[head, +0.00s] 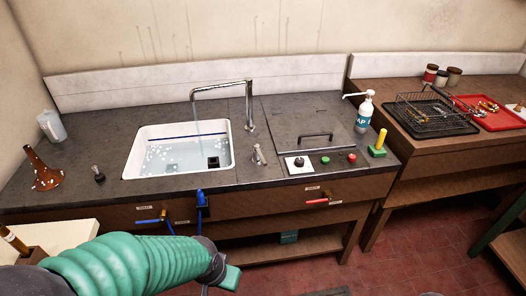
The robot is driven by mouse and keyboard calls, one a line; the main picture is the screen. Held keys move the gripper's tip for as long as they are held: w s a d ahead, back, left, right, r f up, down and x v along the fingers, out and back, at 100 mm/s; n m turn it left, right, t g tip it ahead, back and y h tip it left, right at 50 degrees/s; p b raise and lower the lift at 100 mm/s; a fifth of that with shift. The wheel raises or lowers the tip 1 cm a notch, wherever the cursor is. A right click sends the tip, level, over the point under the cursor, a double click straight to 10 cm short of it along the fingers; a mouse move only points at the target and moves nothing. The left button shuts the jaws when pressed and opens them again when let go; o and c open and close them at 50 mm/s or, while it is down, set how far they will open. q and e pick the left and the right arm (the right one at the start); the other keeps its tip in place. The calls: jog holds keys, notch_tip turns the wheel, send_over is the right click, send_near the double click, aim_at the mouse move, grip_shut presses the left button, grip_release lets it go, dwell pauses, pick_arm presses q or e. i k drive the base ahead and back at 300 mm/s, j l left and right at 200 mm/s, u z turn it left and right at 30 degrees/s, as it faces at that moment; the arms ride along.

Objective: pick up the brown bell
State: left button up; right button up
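The brown bell (42,172) is at the left end of the dark counter, left of the sink. It looks like a flared horn bell with its wide mouth down and its narrow neck pointing up and left. White foam-like specks cling to its lower part. A green ribbed sleeve, which appears to be my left arm, comes in from the lower left. The end of it, with the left gripper (228,277), is low in front of the counter, well right of the bell and apart from it. Its fingers are not clear. My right gripper is not seen.
A white sink (128,165) holds water and foam under a running tap (222,86). A small dark stopper-like object (98,174) stands right of the bell, and a grey bottle (51,126) behind it. A pale block (75,236) is in front at left. Blue-handled valves (201,198) stick out from the counter front.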

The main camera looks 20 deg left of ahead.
aim_at(54, 176)
jog(key=u, duration=2.15)
